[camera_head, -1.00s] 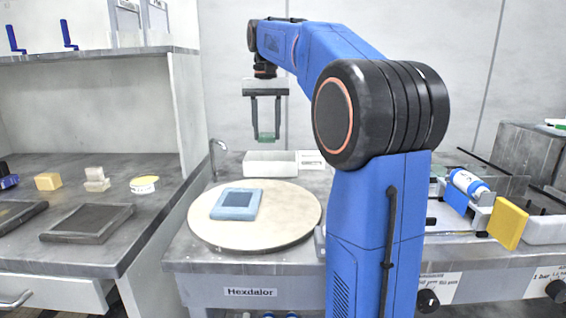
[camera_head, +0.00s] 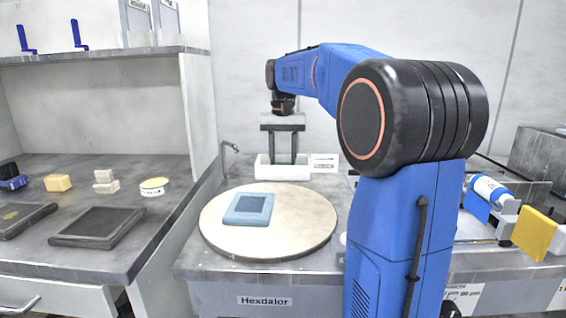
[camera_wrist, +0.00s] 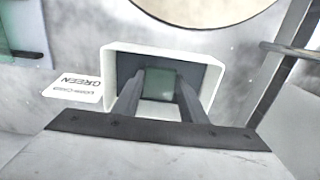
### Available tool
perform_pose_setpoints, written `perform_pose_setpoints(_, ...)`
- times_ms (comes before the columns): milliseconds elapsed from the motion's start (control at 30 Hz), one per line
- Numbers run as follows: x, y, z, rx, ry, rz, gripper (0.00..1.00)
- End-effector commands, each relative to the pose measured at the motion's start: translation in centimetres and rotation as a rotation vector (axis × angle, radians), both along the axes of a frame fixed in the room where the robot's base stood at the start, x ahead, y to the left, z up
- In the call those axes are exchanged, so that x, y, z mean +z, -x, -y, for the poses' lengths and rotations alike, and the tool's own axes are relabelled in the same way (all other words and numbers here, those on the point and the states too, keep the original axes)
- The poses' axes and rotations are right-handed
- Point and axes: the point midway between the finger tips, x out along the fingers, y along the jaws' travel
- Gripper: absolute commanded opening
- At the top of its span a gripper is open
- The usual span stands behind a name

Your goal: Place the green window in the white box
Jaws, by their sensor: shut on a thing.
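The white box (camera_head: 283,173) stands at the back of the bench behind the round platen. My gripper (camera_head: 283,162) points straight down, with its fingertips at or inside the box opening. In the wrist view the green window (camera_wrist: 160,85) sits between the two fingers (camera_wrist: 160,92), over the box's dark interior. The gripper is shut on it. The white rim of the box (camera_wrist: 110,48) surrounds the fingertips. In the head view the window is hidden by the box's front wall. I cannot tell whether it touches the box floor.
A card reading GREEN (camera_wrist: 76,86) lies beside the box. The round platen (camera_head: 310,205) with a blue-framed square (camera_head: 248,209) is in front. A thin tap (camera_head: 225,155) stands to the left. A yellow block (camera_head: 536,232) and a roller fixture (camera_head: 490,190) are at the right.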

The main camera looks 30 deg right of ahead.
Motion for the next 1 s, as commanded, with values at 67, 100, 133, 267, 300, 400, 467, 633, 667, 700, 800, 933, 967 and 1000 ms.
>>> perform_pose_setpoints(67, -0.3, 0.0, 0.0, 0.0, 0.001, 0.001, 0.14)
perform_pose_setpoints(100, -0.2, 0.0, 0.0, 0.0, 0.001, 0.001, 0.14)
perform_pose_setpoints(133, -0.2, 0.0, 0.0, 0.0, 0.001, 0.001, 0.14)
perform_pose_setpoints(267, -0.2, 0.0, 0.0, 0.0, 0.001, 0.001, 0.14)
perform_pose_setpoints(300, -0.3, 0.0, 0.0, 0.0, 0.001, 0.001, 0.14)
perform_pose_setpoints(400, -0.5, 0.0, 0.0, 0.0, 0.0, 0.0, 0.41)
perform_pose_setpoints(467, -0.5, 0.0, 0.0, 0.0, 0.001, 0.001, 0.55)
perform_pose_setpoints(633, -0.5, 0.0, 0.0, 0.0, 0.001, 0.001, 0.57)
perform_pose_setpoints(667, -0.5, 0.0, 0.0, 0.0, 0.001, 0.001, 0.57)
perform_pose_setpoints(700, -0.5, 0.0, 0.0, 0.0, 0.001, 0.001, 0.57)
perform_pose_setpoints(800, -0.3, 0.0, 0.0, 0.0, 0.001, 0.001, 0.57)
perform_pose_setpoints(933, 0.6, 0.0, 0.0, 0.0, 0.0, 0.002, 0.57)
perform_pose_setpoints(967, 1.0, 0.0, 0.0, 0.0, 0.0, 0.002, 0.57)
perform_pose_setpoints(1000, 1.6, -0.1, 0.0, 0.0, 0.001, 0.003, 0.57)
